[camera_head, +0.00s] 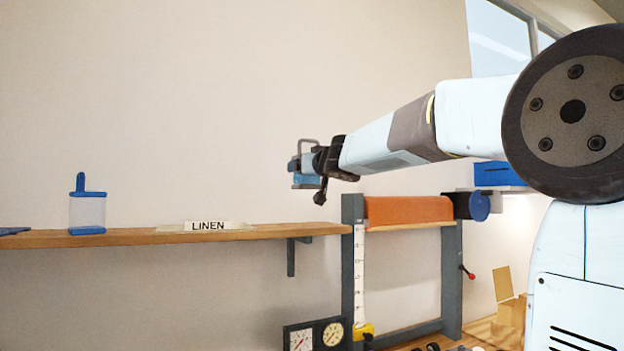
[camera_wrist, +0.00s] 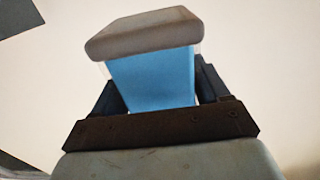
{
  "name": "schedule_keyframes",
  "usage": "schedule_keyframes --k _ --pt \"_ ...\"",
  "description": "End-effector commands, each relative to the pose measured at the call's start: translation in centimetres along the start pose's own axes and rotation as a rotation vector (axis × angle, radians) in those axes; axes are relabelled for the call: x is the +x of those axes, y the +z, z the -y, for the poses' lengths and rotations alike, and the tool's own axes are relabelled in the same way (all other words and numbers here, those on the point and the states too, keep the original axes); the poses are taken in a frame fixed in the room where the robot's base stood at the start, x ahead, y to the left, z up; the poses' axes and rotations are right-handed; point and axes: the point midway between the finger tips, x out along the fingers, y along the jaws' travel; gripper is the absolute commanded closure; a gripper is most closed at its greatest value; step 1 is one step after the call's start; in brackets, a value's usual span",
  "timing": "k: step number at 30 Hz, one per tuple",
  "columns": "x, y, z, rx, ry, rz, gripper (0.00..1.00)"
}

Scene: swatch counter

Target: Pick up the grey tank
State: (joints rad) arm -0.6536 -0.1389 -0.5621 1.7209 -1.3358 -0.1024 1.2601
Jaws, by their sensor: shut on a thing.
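The grey tank (camera_wrist: 148,32) is in my gripper. In the wrist view it has a grey end piece and a blue body between the dark fingers. My gripper (camera_wrist: 155,90) is shut on it. In the head view, the tank (camera_head: 306,172) shows as a small blue body with a grey handle loop, at the end of my outstretched arm. My gripper (camera_head: 322,165) holds it in the air, above the right end of the shelf and apart from it. The fingers hide part of the tank.
A wooden shelf (camera_head: 140,237) carries a clear container with blue lid and base (camera_head: 87,212) and a LINEN label (camera_head: 207,226). A grey frame with an orange roll (camera_head: 408,209) stands right of the shelf. Gauges (camera_head: 315,335) sit below. The wall above the shelf is clear.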

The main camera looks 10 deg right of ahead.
Motion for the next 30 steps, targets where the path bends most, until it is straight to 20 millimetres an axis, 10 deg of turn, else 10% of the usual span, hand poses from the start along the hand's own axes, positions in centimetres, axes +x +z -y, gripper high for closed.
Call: schedule_keyframes --k 30 --pt "-4.5 -2.5 2.7 0.0 0.001 -0.003 0.66"
